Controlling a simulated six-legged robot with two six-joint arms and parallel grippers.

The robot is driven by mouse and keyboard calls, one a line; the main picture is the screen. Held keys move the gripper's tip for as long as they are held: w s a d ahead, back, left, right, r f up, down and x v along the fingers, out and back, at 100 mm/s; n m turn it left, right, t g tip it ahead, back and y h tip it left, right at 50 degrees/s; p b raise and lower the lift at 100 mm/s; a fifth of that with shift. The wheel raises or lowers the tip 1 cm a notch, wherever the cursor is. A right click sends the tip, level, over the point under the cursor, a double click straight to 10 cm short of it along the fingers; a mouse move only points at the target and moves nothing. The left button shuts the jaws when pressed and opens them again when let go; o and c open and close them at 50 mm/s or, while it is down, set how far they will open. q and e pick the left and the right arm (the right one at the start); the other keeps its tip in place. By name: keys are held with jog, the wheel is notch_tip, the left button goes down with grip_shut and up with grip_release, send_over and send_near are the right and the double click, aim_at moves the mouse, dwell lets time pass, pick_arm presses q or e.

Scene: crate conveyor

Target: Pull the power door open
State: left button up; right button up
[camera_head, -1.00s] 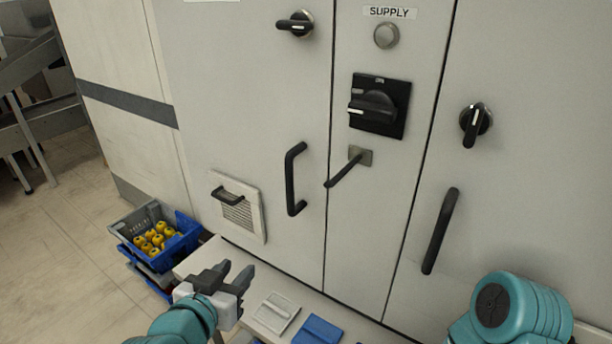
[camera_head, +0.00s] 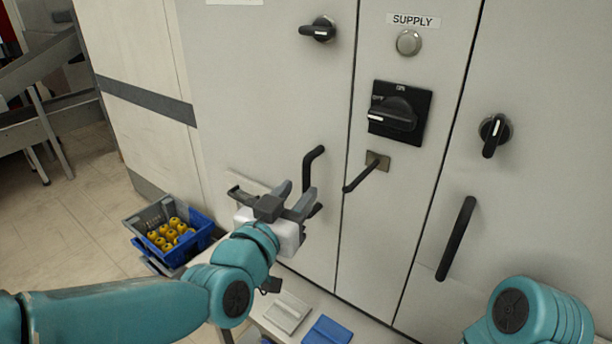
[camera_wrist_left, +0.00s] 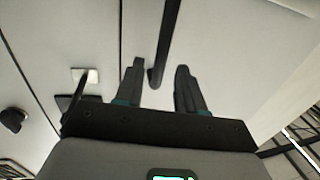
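The grey cabinet front has a left door (camera_head: 265,90), a narrow middle panel marked SUPPLY and a right door (camera_head: 530,200); no label naming a power door is readable. The left door has a black vertical bar handle (camera_head: 307,170), partly hidden behind my left gripper (camera_head: 297,192). The left wrist view shows this handle (camera_wrist_left: 168,40) running down between the two spread fingers of my left gripper (camera_wrist_left: 160,85). The fingers are open and not closed on it; contact cannot be told. The right door's black handle (camera_head: 456,238) is free. My right gripper is out of view.
The middle panel has a black rotary switch (camera_head: 399,113) and a protruding lever (camera_head: 364,174). Knobs sit on the left (camera_head: 319,30) and right (camera_head: 494,134) doors. Below are a pale ledge with a blue item (camera_head: 327,331) and a blue crate (camera_head: 199,236) near yellow pieces.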

aim_at(305, 184)
pick_arm(q)
jog(key=x, duration=0.4)
jog(key=shift+w+d+p, duration=0.15)
jog(key=shift+w+p, duration=0.2)
jog(key=shift+p, duration=0.05)
jog(key=shift+f, duration=0.1)
grip_shut()
